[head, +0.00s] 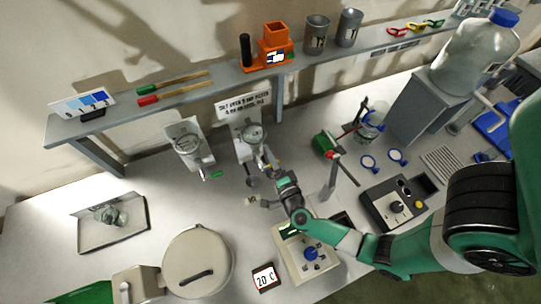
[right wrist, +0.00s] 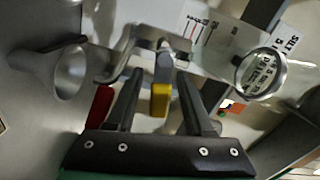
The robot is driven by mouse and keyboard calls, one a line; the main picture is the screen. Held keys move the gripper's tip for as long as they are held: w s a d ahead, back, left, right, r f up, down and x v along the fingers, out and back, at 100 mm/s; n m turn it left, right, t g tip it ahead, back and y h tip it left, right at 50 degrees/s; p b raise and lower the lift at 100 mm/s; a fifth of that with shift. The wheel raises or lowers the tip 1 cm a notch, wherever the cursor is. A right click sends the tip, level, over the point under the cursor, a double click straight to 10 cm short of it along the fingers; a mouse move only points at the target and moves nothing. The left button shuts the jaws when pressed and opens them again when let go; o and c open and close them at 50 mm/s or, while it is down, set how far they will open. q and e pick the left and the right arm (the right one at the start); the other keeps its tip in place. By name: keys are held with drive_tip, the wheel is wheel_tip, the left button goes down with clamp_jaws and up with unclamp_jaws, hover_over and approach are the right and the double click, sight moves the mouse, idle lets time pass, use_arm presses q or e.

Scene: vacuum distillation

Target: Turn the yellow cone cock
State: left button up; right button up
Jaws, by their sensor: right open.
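The yellow cone cock (right wrist: 160,99) shows in the right wrist view as a yellow-tipped handle below a grey metal fitting. In the head view only a small yellow spot (head: 268,167) shows near the right-hand gauge stand (head: 246,147). My right gripper (right wrist: 159,76) is open. In the right wrist view its two dark fingers lie on either side of the yellow handle, with a gap on both sides. In the head view my right gripper (head: 265,191) is just in front of that gauge stand. Whether a finger touches the handle is unclear. My left gripper is not in view.
A red handle (right wrist: 98,108) and a grey funnel-like cup (right wrist: 68,72) lie left of the fingers in the wrist view. A second gauge stand (head: 186,146) with a green handle (head: 215,175) stands left. A heater box (head: 306,254) is below my right arm. A shelf (head: 205,88) runs behind.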

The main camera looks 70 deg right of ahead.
clamp_jaws()
drive_tip(key=m, duration=0.1)
drive_tip(key=f+m+b, duration=0.1)
drive_tip(key=shift+d+m, duration=0.1)
drive_tip(key=shift+m, duration=0.2)
unclamp_jaws()
idle(0.4)
